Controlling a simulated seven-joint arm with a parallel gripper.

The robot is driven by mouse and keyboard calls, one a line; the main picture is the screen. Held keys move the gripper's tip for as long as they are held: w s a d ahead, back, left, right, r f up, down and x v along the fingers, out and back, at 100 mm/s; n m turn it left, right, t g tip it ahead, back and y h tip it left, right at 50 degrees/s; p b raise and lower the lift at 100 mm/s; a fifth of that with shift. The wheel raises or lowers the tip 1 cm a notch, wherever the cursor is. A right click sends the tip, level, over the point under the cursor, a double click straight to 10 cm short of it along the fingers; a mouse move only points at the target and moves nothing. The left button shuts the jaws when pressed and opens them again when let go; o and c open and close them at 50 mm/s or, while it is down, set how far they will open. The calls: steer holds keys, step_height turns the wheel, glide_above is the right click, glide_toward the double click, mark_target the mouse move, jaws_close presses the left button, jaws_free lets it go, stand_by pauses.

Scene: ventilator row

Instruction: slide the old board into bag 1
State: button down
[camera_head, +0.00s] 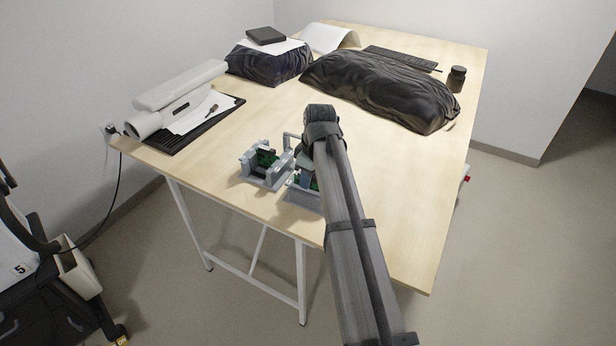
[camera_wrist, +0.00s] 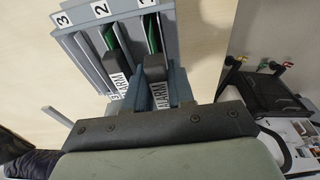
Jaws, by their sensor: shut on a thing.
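My gripper (camera_wrist: 158,92) is shut on a board (camera_wrist: 160,97) with a green edge, a dark handle and a white ALARM label. The board stands in or over the slot under number 1 of a grey numbered rack (camera_wrist: 77,47); how deep it sits cannot be told. A second ALARM board (camera_wrist: 118,83) stands to its left, near the 2 label. In the head view my gripper (camera_head: 304,172) is low over the grey rack (camera_head: 302,197), partly hidden by my arm. A grey holder (camera_head: 262,177) with green boards stands just left.
The wooden table (camera_head: 400,230) is clear at right. Black-wrapped bundles (camera_head: 380,88) (camera_head: 268,66) lie at the back. A white cylinder device (camera_head: 178,92), black tray (camera_head: 190,128) and papers are at left, a dark jar (camera_head: 456,78) at back right. A cart (camera_head: 40,265) stands lower left.

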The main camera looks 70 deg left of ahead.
steer(key=shift+d+f, duration=0.1)
steer(key=shift+f, duration=0.9)
steer(key=c, duration=0.9)
jaws_free()
steer(key=shift+r, duration=3.6)
